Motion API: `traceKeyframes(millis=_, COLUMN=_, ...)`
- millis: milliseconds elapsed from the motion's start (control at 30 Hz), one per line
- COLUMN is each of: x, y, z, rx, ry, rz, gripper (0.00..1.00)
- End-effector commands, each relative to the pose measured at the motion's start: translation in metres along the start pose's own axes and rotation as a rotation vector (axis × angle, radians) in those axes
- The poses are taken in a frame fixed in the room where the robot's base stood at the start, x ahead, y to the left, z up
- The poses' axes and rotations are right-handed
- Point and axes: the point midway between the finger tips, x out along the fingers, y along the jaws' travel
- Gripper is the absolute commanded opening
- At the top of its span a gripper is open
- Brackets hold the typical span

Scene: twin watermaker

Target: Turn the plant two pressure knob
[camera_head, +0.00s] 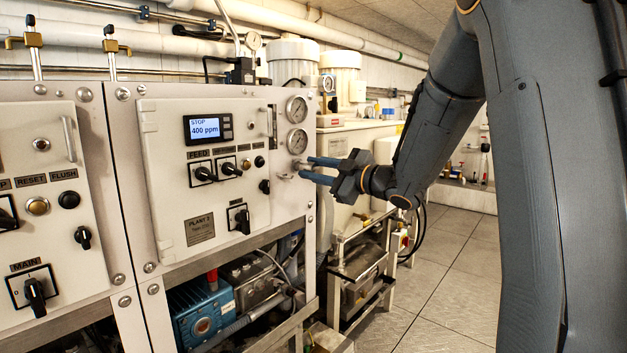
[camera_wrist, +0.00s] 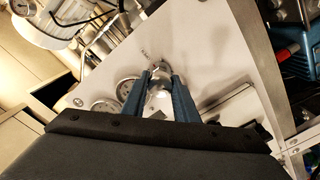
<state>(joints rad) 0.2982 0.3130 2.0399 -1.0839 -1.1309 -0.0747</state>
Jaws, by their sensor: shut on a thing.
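The plant panel (camera_head: 165,190) is a cream cabinet front with a name plate (camera_head: 200,229) that starts with "PLANT". A silver pressure knob (camera_wrist: 160,74) sits at its right side, below two round gauges (camera_head: 297,109). In the head view the knob is small and partly covered by the fingers. My gripper (camera_head: 308,169) reaches in from the right with blue-grey fingers. In the wrist view my gripper (camera_wrist: 159,82) has a finger on each side of the knob and is shut on it. How far the knob is turned cannot be told.
A display (camera_head: 208,128) reads "STOP 400 ppm", with black switches (camera_head: 230,169) below it. A second panel (camera_head: 40,180) stands at the left. A blue pump (camera_head: 200,312) sits beneath the plant panel. Tiled floor (camera_head: 445,265) is open to the right.

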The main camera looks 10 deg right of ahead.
Motion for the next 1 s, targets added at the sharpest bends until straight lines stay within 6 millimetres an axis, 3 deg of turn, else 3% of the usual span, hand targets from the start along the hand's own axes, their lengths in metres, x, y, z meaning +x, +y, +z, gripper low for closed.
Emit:
traceKeyframes(millis=400, x=0.0003, y=-0.0003, z=0.0003, rx=-0.211, ry=0.001, rz=0.001, gripper=0.04)
traceKeyframes(millis=1000, x=0.0, y=0.0003, z=-0.0004, rx=-0.246, ry=0.0, rz=0.0, gripper=0.04)
